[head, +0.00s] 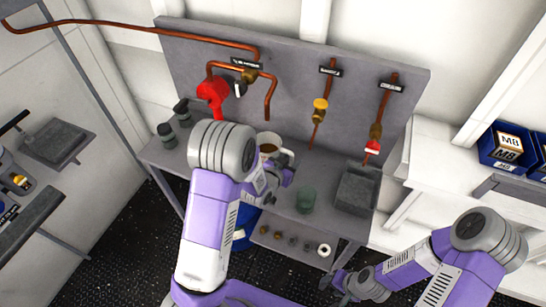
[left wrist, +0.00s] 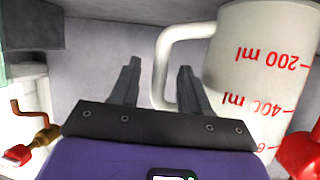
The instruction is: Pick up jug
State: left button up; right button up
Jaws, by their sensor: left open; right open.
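The white jug (head: 270,138) stands on the grey bench, partly hidden behind my left arm, with a brownish inside. In the left wrist view the jug (left wrist: 250,75) is at the right, with red millilitre marks that appear upside down. Its white handle (left wrist: 162,65) points left. My left gripper (left wrist: 158,75) is open, and the handle's upright part appears between its two fingers; I cannot tell the depth. In the head view the left gripper (head: 272,182) is beside the jug, partly hidden by its arm. My right gripper (head: 340,283) is open, low and away from the bench.
Copper pipes and a red fitting (head: 213,92) are on the panel behind. Dark containers (head: 167,135) stand at the bench's left. A blue drum (head: 240,235) is underneath.

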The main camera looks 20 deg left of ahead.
pick_arm(q)
grip_shut()
jog(key=shift+r, duration=0.1)
dwell(1.2)
